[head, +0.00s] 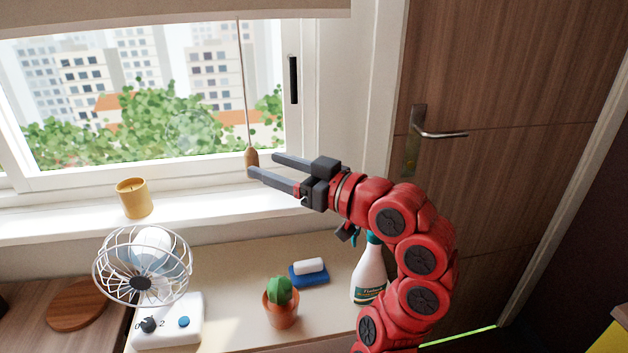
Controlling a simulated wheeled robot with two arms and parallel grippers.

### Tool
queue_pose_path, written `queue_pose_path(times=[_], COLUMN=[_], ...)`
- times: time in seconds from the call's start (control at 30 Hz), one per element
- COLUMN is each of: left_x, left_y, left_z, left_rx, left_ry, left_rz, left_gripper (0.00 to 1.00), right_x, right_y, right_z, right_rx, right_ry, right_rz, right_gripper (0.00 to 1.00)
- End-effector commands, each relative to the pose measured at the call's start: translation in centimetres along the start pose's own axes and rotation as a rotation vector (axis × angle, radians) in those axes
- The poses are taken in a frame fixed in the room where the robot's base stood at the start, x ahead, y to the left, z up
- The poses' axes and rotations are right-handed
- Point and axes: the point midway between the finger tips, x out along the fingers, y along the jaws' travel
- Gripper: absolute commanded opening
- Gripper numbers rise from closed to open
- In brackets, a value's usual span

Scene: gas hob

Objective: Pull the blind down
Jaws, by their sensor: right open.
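The blind (170,12) is a beige strip along the top of the window, mostly rolled up. Its cord (243,85) hangs down in front of the glass and ends in a wooden pull knob (251,159). My right gripper (261,164) is open, with its two dark fingers pointing left at the knob. The fingertips are close to the knob; whether it sits between them or only beside them I cannot tell. My left gripper is not in view.
A yellow candle (133,198) stands on the window sill. Below are a wire fan (142,283), a potted cactus (281,302), a sponge with soap (309,272) and a spray bottle (369,272) beside my right arm. A wooden door with a handle (440,134) is on the right.

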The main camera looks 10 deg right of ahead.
Motion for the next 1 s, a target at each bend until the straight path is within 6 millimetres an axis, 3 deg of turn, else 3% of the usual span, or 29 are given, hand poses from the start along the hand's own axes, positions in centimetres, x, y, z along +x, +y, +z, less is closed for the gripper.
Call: queue_pose_path(times=[0.2, 0.4, 0.87, 1.0], left_x=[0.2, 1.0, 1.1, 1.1], left_y=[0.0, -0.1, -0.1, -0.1], left_z=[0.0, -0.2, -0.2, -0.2], left_rx=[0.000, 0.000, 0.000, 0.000], left_ry=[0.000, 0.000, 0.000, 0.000], left_rz=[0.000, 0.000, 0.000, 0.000], left_gripper=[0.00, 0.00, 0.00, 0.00], right_x=[-5.5, -8.3, -9.0, -8.4], right_y=[0.2, 0.2, 0.0, 1.2], right_z=[-0.1, -0.1, 0.0, -0.3], right_rx=[0.000, 0.002, 0.004, 0.059], right_ry=[0.002, -0.002, 0.001, 0.054], right_rz=[0.006, 0.004, -0.001, 0.016], right_gripper=[0.62, 0.62, 0.62, 0.62])
